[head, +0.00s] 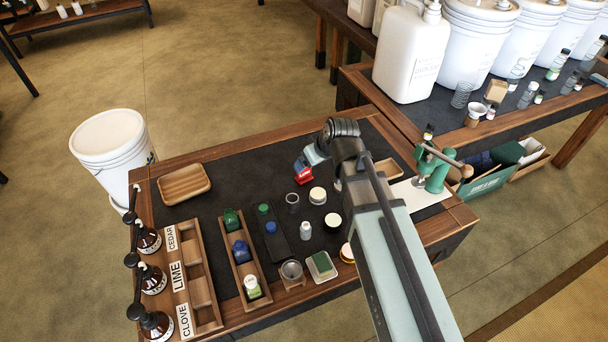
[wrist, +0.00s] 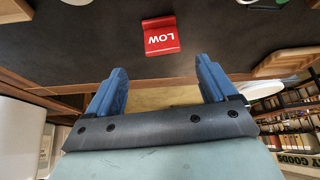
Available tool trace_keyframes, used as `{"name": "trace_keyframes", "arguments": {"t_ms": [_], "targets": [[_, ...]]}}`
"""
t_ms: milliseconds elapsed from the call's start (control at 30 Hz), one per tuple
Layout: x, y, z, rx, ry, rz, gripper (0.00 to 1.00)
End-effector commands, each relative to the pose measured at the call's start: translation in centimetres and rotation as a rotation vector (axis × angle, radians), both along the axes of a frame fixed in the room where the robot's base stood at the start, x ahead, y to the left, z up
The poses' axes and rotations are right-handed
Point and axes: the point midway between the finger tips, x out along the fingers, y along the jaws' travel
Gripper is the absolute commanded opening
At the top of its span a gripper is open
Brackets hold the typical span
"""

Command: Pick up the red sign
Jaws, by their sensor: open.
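The red sign (head: 305,177) stands on the dark mat of the wooden table in the head view, partly hidden by my gripper. In the wrist view the red sign (wrist: 161,40) shows the white word "LOW", upside down in the picture. It lies ahead of my fingertips, roughly centred between them, with a gap and no contact. My gripper (wrist: 162,78) has its two blue fingers spread apart with nothing between them. In the head view my gripper (head: 304,163) is right by the sign; its fingertips are hard to make out.
A wooden tray (head: 184,183) sits left on the table. A dark metal cup (head: 292,199) and several small jars stand in front of the sign. A green press (head: 435,170) stands at the right. The mat (head: 235,166) left of the sign is clear.

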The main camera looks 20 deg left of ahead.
Motion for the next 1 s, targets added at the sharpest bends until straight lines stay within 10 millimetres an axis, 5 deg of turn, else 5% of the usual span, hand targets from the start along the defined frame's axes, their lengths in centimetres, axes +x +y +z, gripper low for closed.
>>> {"name": "trace_keyframes", "arguments": {"t_ms": [1000], "targets": [[2.1, 4.0, -7.6, -0.001, 0.000, 0.000, 0.85]]}}
